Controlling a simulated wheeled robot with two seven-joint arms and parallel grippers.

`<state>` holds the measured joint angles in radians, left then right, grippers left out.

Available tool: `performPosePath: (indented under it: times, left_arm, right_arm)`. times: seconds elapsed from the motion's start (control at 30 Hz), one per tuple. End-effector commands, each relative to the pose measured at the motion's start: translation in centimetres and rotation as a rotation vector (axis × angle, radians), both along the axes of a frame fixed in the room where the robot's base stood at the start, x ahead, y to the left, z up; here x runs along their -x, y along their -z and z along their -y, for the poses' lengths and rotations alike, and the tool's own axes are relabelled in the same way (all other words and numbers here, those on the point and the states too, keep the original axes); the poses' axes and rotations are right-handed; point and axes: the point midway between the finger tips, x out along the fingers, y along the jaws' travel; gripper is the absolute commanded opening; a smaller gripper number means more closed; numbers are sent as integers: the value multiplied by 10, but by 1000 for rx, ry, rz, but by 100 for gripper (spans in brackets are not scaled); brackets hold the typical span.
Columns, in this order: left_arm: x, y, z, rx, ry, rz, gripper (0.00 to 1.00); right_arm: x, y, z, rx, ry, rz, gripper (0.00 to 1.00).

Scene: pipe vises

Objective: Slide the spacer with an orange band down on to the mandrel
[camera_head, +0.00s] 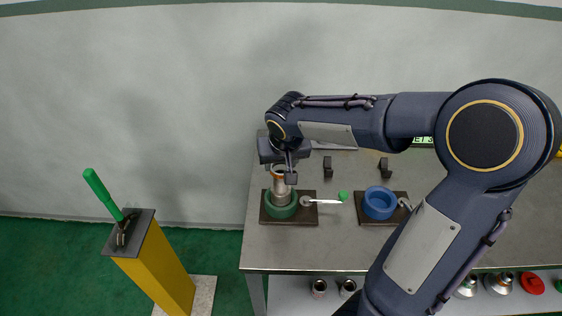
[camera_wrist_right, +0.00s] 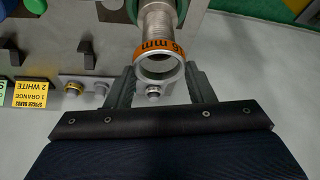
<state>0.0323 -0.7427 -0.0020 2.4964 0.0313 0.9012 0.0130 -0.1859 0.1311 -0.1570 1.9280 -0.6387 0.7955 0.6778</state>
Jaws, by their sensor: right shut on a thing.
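The spacer with an orange band (camera_head: 279,172) is at the top of a silver threaded cylinder, the mandrel (camera_head: 281,191), which stands upright in a green vise (camera_head: 280,210). My right gripper (camera_head: 285,172) is shut on the spacer, coming from above and behind. In the right wrist view the orange-banded spacer (camera_wrist_right: 158,52) is between the fingertips of my right gripper (camera_wrist_right: 160,78), in line with the mandrel (camera_wrist_right: 157,22). I cannot tell how far the spacer is around the mandrel. My left gripper is not in view.
A blue vise (camera_head: 379,203) stands to the right on the table (camera_head: 325,253). Black brackets (camera_head: 328,167) stand behind. A yellow label (camera_wrist_right: 34,94) and several small pegs (camera_wrist_right: 73,89) show in the wrist view. A yellow post (camera_head: 158,264) with a green-handled tool stands left, off the table.

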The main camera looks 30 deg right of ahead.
Motion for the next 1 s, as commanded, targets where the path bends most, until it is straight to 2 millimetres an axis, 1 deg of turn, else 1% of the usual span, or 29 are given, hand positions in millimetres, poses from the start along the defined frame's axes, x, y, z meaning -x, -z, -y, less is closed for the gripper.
performPosePath:
  times: [0.73, 1.0]
  left_arm:
    - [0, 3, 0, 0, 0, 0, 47]
    - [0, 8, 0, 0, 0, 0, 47]
  right_arm:
    - [0, 0, 0, -1, 0, 1, 26]
    - [0, 5, 0, 0, 0, 0, 26]
